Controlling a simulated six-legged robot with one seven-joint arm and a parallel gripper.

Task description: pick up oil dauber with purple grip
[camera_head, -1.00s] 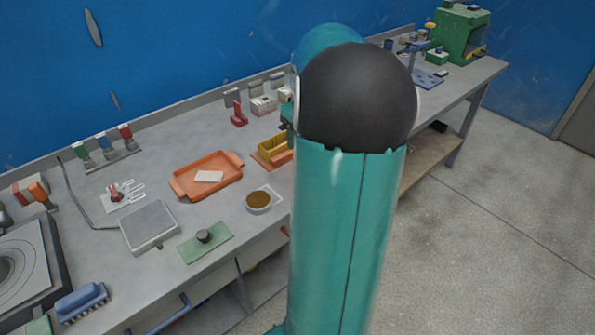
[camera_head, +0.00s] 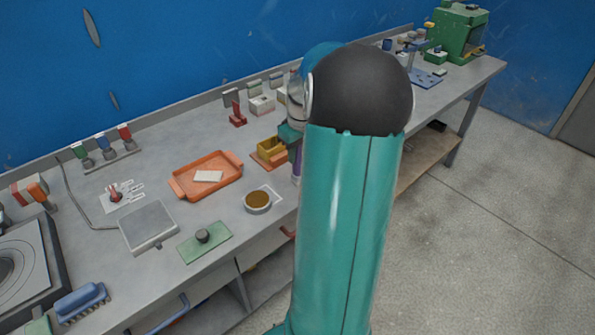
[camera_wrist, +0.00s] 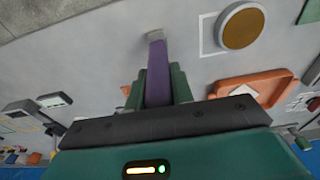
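The oil dauber with the purple grip (camera_wrist: 158,76) is between my gripper's two green fingers (camera_wrist: 160,86) in the wrist view. The fingers lie against both sides of the grip, and the pale tip points away from my gripper. In the head view, the purple grip (camera_head: 297,163) hangs roughly upright below my gripper (camera_head: 290,134), partly hidden by my arm. I cannot tell for sure how far its tip is from the bench.
A round cup of brown liquid (camera_head: 258,202) stands near the bench's front edge. An orange tray (camera_head: 183,188) with a white block lies left of it. A green mat (camera_head: 190,250) with a dark knob lies front left.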

